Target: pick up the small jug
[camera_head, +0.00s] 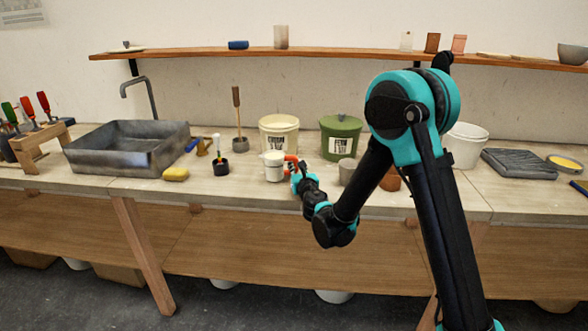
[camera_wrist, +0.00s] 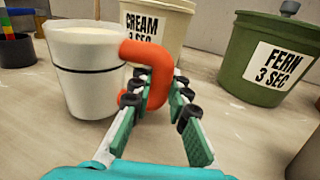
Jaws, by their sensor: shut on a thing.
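The small jug (camera_wrist: 85,75) is white with a dark line around it and an orange handle (camera_wrist: 160,68). In the wrist view it stands upright at the left, with the handle toward the right. In the head view the jug (camera_head: 273,167) is on the bench, in front of the cream bucket. My gripper (camera_wrist: 160,95) has its fingers on either side of the handle and is shut on it. In the head view my gripper (camera_head: 297,172) reaches the jug from the right. I cannot tell whether the jug's base touches the bench.
The cream bucket (camera_head: 279,137) and the green fern bucket (camera_head: 340,139) stand just behind. A grey cup (camera_head: 347,171) is to the right. A black pot with a brush (camera_head: 221,166) and a yellow sponge (camera_head: 176,174) are left, beside the grey sink (camera_head: 127,150). A shelf (camera_head: 330,54) runs above.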

